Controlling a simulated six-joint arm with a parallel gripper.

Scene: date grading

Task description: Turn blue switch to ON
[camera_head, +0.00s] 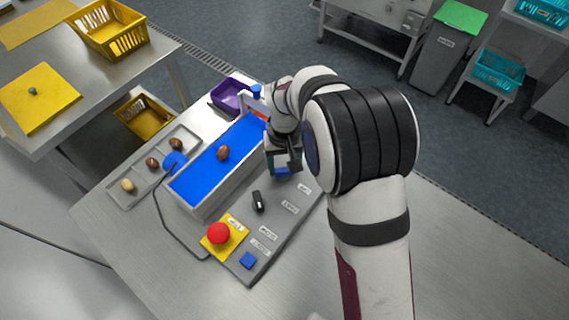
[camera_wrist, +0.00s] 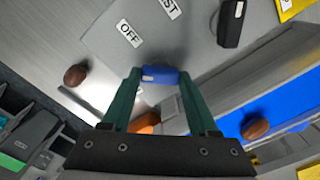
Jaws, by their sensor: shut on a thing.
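The blue switch (camera_wrist: 161,75) is a small rounded knob with a pale mark near its left end in the wrist view. It sits between the green fingertips of my gripper (camera_wrist: 159,78), which is shut on it. In the head view the gripper (camera_head: 284,163) points down onto the grey control panel (camera_head: 238,262), with the blue switch (camera_head: 282,173) showing just below it. An OFF label (camera_wrist: 129,33) lies above and left of the switch in the wrist view. Another label near the left finger is mostly hidden, so I cannot read it.
A black switch (camera_head: 258,201) and a red button (camera_head: 218,233) are on the panel. The blue belt (camera_head: 197,184) beside it carries a brown date (camera_head: 223,153). A grey tray (camera_head: 126,198) holds several dates. A purple bin (camera_head: 225,99) stands at the belt's far end.

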